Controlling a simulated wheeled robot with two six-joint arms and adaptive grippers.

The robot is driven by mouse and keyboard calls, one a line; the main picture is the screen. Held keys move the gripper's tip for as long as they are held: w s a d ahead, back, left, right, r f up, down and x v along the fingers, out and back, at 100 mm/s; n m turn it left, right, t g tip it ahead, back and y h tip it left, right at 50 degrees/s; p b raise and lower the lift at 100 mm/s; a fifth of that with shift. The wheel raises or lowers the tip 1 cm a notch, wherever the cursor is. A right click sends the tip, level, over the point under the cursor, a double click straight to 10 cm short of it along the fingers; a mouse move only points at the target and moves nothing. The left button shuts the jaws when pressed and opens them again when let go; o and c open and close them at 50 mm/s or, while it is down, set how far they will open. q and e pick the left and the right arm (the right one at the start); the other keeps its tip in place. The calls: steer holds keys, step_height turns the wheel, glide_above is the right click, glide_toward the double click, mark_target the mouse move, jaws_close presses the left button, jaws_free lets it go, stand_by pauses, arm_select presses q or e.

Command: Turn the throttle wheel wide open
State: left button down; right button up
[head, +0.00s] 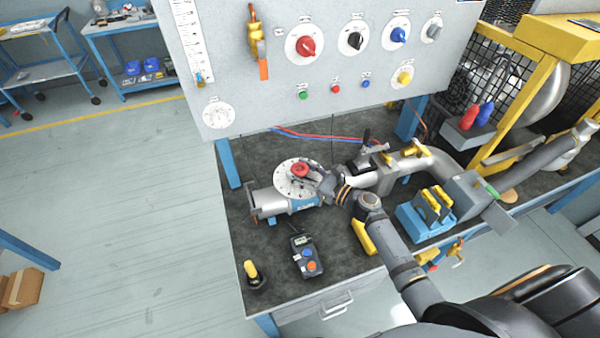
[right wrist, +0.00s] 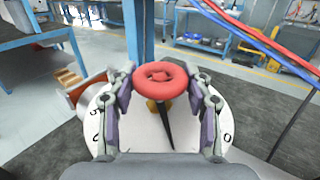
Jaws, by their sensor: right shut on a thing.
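The red throttle wheel (head: 300,169) sits over a round white dial (head: 290,184) on a grey pipe unit on the dark bench. My right gripper (head: 311,175) reaches it from the right. In the right wrist view, the red wheel (right wrist: 163,80) lies between the fingertips of my right gripper (right wrist: 163,84), one finger on each side, shut on its rim. A black pointer (right wrist: 165,125) extends from under the wheel across the dial (right wrist: 184,143). A "0" shows at the dial's right; the other marks are partly hidden by the fingers. My left gripper is in neither view.
A white panel (head: 330,115) with knobs and buttons rises behind the bench. A handheld box (head: 305,257), a yellow-topped part (head: 252,273) and a blue holder (head: 425,222) stand on the bench. Red and blue cables (right wrist: 275,50) pass near the gripper.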

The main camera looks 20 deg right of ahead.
steer(key=n+g+y+b, duration=0.1)
steer(key=g+b, duration=0.1)
steer(key=n+g+y+b, duration=0.4)
steer(key=shift+w+f, duration=0.1)
steer(key=shift+f, duration=0.15)
steer(key=shift+r+n+g+y+b, duration=0.15)
steer(key=shift+n+g+y+b, duration=0.3)
steer(key=shift+n+g+b, duration=0.35)
steer(key=shift+r+n+g+y+b, duration=0.1)
steer(key=shift+n+g+y+b, duration=0.5)
steer(key=shift+g, duration=0.4)
steer(key=o, duration=1.2)
steer(key=shift+d, duration=0.1)
steer(key=v, duration=1.2)
steer(key=shift+r, duration=0.25)
